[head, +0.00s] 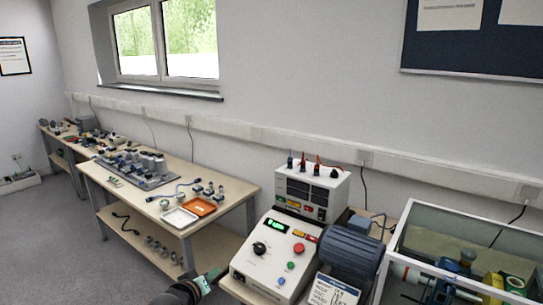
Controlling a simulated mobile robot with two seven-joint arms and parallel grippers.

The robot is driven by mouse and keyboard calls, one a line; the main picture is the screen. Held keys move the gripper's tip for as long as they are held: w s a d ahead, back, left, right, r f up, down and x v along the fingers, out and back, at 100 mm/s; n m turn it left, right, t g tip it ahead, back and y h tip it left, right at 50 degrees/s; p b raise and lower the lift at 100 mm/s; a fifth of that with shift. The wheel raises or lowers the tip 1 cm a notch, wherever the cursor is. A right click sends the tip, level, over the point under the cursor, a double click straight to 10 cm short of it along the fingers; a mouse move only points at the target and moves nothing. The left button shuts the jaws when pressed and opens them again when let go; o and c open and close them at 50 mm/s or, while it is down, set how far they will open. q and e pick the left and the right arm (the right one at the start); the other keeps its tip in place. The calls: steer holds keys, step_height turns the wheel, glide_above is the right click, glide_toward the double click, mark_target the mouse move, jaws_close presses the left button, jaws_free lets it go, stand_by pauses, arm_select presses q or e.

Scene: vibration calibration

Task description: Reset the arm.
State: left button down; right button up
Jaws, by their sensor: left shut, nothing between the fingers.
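My left gripper (214,276) is at the bottom of the head view, just left of a white control box (262,270). It is dark with a green part, and its fingers are shut with nothing between them. The image edge cuts off most of my left arm. The control box has a lit green display (277,227), a black knob (259,248), a red button (298,248) and smaller coloured buttons. I cannot tell whether the gripper touches the box. My right gripper is not in view.
A white instrument (312,190) with several probes on top stands behind the control box. A dark blue motor-like cylinder (349,252) and a clear-walled case (470,232) are to the right. A workbench with an orange tray (200,206) stands left. Grey floor (75,255) is open at lower left.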

arm_select(q)
steer(key=a+r+y, duration=0.1)
steer(key=a+y, duration=0.4)
steer(key=a, duration=1.7)
steer(key=s+d+f+m+g+h, duration=0.1)
steer(key=s+d+f+m, duration=0.2)
steer(key=s+f, duration=0.55)
steer(key=s+d+f+m+g+h, duration=0.1)
steer(key=s+d+f+m, duration=0.15)
steer(key=s+f, duration=0.55)
steer(key=s+d+f+m+g+h, duration=0.1)
steer(key=s+d+f+m, duration=0.15)
steer(key=s, duration=0.85)
steer(key=s+d+f+m+g+h, duration=0.1)
steer(key=s+d+f+m, duration=0.15)
steer(key=s, duration=0.85)
steer(key=w+d+n, duration=0.1)
steer(key=d+n, duration=0.3)
steer(key=d, duration=0.6)
steer(key=shift+r+t, duration=0.3)
